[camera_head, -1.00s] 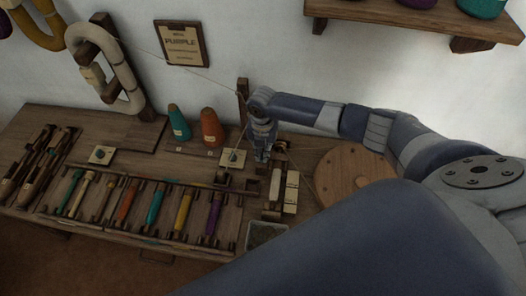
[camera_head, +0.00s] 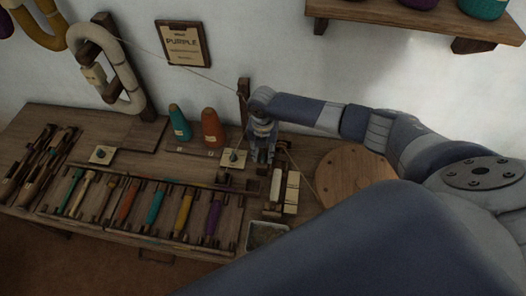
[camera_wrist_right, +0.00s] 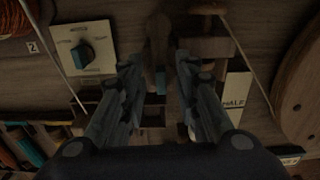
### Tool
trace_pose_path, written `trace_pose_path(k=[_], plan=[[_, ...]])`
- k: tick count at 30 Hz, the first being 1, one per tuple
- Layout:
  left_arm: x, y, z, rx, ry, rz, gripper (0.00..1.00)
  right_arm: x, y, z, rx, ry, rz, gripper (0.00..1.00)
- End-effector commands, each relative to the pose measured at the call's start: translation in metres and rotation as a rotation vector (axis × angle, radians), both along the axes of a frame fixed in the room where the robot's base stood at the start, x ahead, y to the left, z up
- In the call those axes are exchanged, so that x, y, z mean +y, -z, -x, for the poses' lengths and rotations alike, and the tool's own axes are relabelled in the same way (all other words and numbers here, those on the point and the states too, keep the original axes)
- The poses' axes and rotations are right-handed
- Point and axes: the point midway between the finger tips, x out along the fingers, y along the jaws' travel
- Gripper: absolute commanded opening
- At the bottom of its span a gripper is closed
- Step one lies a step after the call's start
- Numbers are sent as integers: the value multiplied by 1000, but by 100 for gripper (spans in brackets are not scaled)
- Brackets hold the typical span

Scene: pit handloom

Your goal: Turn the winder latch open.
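My right gripper (camera_head: 262,156) points down over the right part of the bench, at the winder. In the right wrist view its two fingers (camera_wrist_right: 157,66) are apart. A dark upright piece with a blue-grey tip (camera_wrist_right: 160,82) shows in the gap between them; I cannot tell whether they touch it. Left of the fingers is a pale plate with a dark turning knob (camera_wrist_right: 82,54) and small unreadable markings; it also shows in the head view (camera_head: 233,158). I cannot tell for certain which of these parts is the winder latch. My left gripper is not in view.
A round wooden disc (camera_head: 350,176) lies right of the gripper. Pale labelled blocks (camera_head: 291,190) and a small tray (camera_head: 267,235) are near it. An orange cone (camera_head: 212,128) and a teal cone (camera_head: 180,123) stand behind. Coloured bobbins fill a rack (camera_head: 140,215). A thread crosses overhead.

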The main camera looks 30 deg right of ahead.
Motion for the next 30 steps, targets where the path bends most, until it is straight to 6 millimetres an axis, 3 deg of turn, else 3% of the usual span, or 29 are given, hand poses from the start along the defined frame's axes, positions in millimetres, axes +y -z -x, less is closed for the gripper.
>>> trace_pose_path(k=[7,21,30], plan=[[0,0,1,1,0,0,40,-1,-10,-1,-1,1,1,29],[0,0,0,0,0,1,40,0,-101,0,-3,0,0,29],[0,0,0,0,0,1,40,0,-120,0,1,0,1,29]])
